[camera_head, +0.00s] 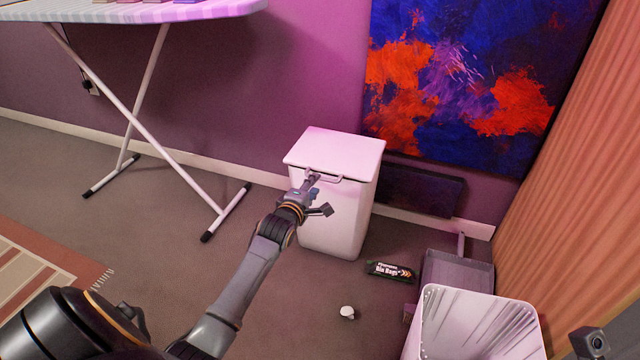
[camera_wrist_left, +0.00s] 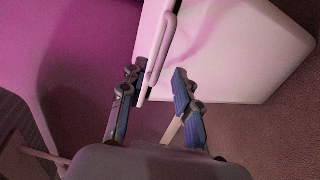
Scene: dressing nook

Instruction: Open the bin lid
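The white bin (camera_head: 337,222) stands against the wall with its white lid (camera_head: 335,152) down. A bar handle (camera_head: 337,179) runs along the lid's front edge. My left gripper (camera_head: 312,178) is at the left part of this handle. In the left wrist view, the left gripper (camera_wrist_left: 155,80) has its fingers apart, with the handle (camera_wrist_left: 161,50) reaching between them. The bin's pale body (camera_wrist_left: 240,50) fills the upper right there. Whether a finger touches the handle I cannot tell.
A bin-bag pack (camera_head: 389,272) and a small white item (camera_head: 347,312) lie on the floor. A grey dustpan-like tray (camera_head: 457,270) and an open white container (camera_head: 475,325) stand at right. An ironing board (camera_head: 130,12) is at left, a painting (camera_head: 470,80) behind.

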